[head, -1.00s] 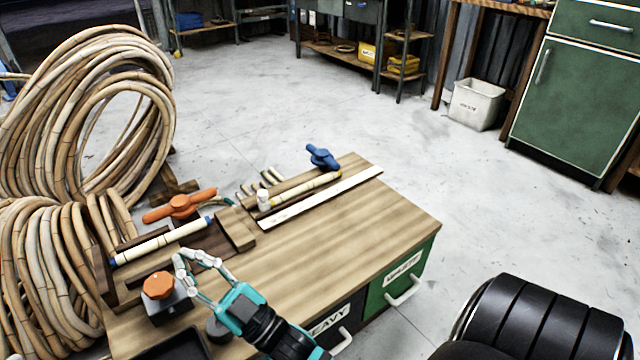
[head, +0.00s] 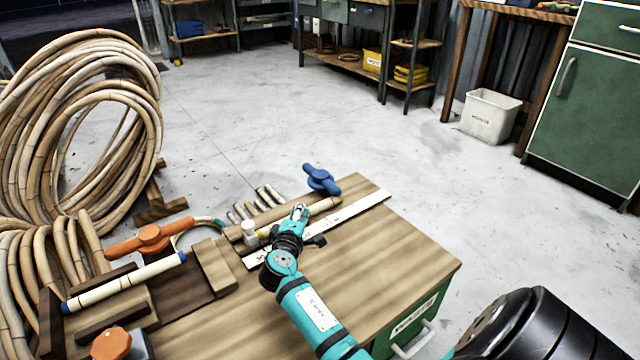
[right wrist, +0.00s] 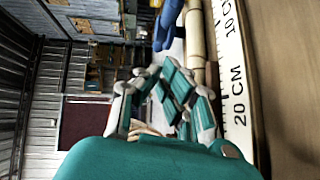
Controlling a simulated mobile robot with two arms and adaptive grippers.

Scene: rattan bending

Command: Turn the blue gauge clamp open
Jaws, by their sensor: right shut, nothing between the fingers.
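The blue gauge clamp (head: 322,180) is a winged handle at the far edge of the workbench, beside the far end of a pale rattan rod (head: 318,207). Its blue wing shows at the top of the right wrist view (right wrist: 168,22). My right gripper (head: 299,211) is over the rod and ruler, a short way left of the clamp and nearer to me, apart from it. Its fingers (right wrist: 163,75) are shut and empty. My left gripper is not in view.
A white ruler (head: 350,217) lies along the rod. An orange clamp handle (head: 150,238), a blue-ended rod (head: 125,283) and an orange knob (head: 111,343) are at left. Rattan coils (head: 25,110) stand beyond. The bench's right half (head: 400,255) is bare.

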